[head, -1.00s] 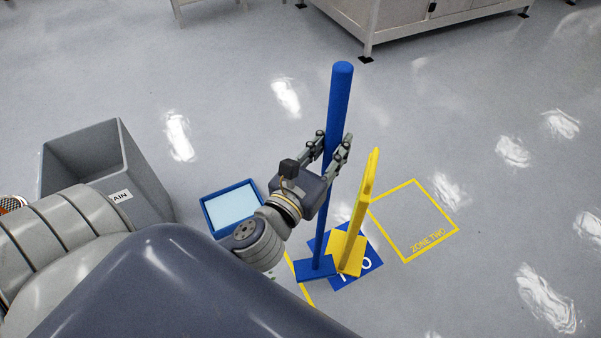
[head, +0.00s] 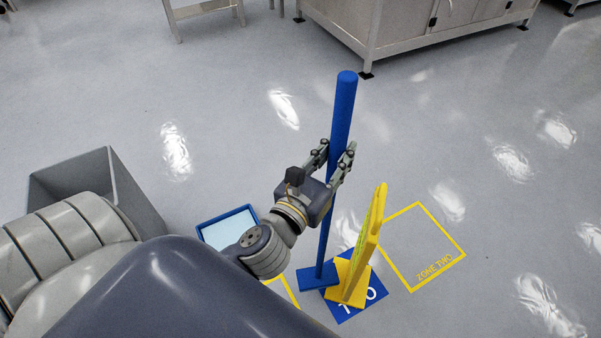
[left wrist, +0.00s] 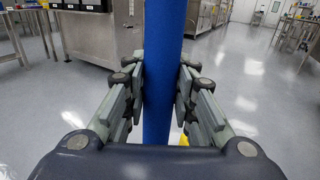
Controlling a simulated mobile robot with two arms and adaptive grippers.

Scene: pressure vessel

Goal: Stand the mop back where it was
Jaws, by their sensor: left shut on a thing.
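The blue mop (head: 342,108) stands close to upright in the head view, its flat blue head (head: 318,278) low beside the yellow sign. I cannot tell whether the head touches the floor. In the left wrist view the handle (left wrist: 163,60) runs between both fingers of the gripper (left wrist: 158,95). My right gripper is not in view.
A yellow floor sign (head: 367,245) stands on a blue floor mat (head: 345,308) right beside the mop. A yellow outlined square marked ZONE TWO (head: 440,269) is empty to the right. A blue-rimmed tray (head: 205,220) and a grey bin (head: 125,190) are at left.

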